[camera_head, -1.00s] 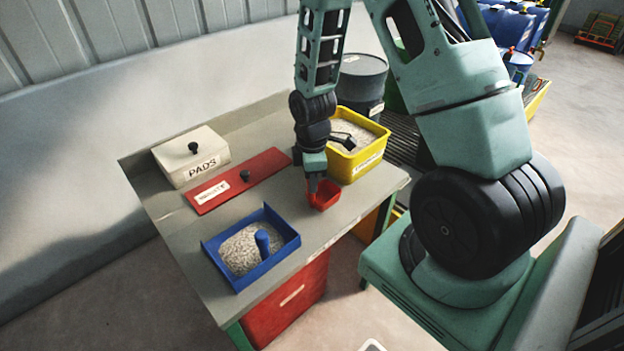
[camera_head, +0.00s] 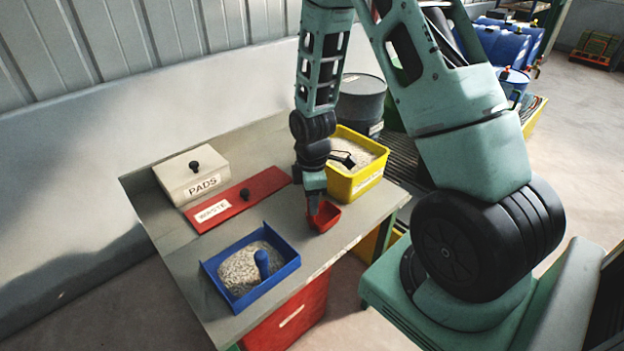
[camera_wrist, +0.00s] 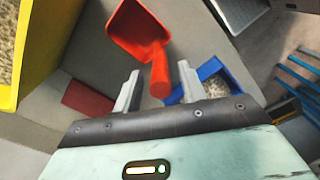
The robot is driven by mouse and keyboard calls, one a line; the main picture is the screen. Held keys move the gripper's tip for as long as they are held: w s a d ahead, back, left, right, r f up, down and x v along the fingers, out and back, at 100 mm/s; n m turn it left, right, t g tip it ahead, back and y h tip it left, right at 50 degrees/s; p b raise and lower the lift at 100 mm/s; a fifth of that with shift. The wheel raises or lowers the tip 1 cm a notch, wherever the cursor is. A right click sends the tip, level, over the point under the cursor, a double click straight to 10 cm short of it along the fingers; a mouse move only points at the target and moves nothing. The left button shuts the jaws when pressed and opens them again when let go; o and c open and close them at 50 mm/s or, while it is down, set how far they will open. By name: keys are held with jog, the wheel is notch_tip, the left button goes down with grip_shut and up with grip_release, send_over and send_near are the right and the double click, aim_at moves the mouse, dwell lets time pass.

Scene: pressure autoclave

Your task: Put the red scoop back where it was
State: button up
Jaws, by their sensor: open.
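The red scoop (camera_head: 325,217) rests on the grey bench near its front right edge, in front of the yellow bin. My gripper (camera_head: 313,205) is directly above it, pointing down. In the wrist view the scoop (camera_wrist: 138,32) lies with its bowl beyond the fingertips and its round handle between my two open fingers (camera_wrist: 157,88). I see a gap between the handle and each finger. The head view hides part of the scoop behind my gripper.
A yellow bin (camera_head: 343,188) of granules stands right behind my gripper. A blue tray (camera_head: 217,283) with granules and a blue-handled tool is at the front left. A red WASTE lid (camera_head: 236,200) and a white PADS box (camera_head: 190,177) lie further left.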

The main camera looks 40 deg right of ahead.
notch_tip(320, 180, up, 11)
jog(key=shift+f+b, duration=0.1)
jog(key=shift+b, duration=0.4)
jog(key=s+a+r+m, duration=0.1)
jog(key=s+a+r, duration=0.2)
jog(key=s+a, duration=0.6)
jog(key=s+a+r+m, duration=0.2)
jog(key=s+a+r, duration=0.2)
jog(key=s+a, duration=0.6)
jog(key=a, duration=0.7)
jog(key=shift+r+y, duration=0.25)
jog(key=shift+y, duration=0.05)
